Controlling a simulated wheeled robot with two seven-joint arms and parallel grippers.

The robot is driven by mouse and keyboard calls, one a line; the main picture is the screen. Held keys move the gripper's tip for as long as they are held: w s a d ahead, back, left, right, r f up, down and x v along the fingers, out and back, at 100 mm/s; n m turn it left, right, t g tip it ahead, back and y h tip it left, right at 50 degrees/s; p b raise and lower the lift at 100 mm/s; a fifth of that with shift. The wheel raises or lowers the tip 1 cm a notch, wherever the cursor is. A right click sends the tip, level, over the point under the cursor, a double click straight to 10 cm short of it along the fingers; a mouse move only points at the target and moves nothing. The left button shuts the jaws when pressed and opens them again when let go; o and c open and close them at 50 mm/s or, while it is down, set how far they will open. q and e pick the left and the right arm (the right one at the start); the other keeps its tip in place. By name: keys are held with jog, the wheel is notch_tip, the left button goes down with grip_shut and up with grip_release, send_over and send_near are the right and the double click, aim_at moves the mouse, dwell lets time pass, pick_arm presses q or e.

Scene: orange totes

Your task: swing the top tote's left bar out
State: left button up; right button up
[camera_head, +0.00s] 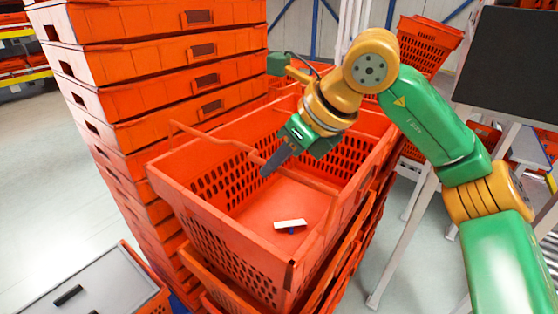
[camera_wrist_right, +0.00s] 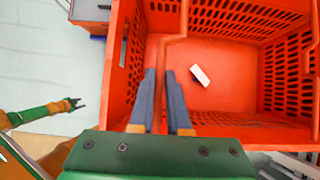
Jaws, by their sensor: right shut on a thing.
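The top tote (camera_head: 208,243) is an orange open crate with perforated walls, on a stack in the middle of the head view. A thin orange bar (camera_head: 215,139) runs across its opening, away from the walls. In the wrist view the bar (camera_wrist_right: 172,52) passes between the two fingers of my right gripper (camera_wrist_right: 162,88). My right gripper (camera_head: 272,163) reaches down from above and is shut on this bar. My left gripper (camera_wrist_right: 76,104) shows small at the left of the wrist view, outside the tote; its jaw opening is too small to judge.
A small white block (camera_head: 290,224) lies on the tote's floor. A tall stack of orange totes (camera_head: 150,100) stands close at the left. A grey-lidded tote (camera_head: 95,275) is at the lower left. A dark panel (camera_head: 510,65) stands at the right.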

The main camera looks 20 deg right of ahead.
jog(key=s+a+b, duration=0.1)
jog(key=s+a+f+b, duration=0.1)
jog(key=a, duration=0.1)
jog(key=shift+s+a, duration=0.25)
jog(key=shift+s, duration=0.1)
dwell(0.3)
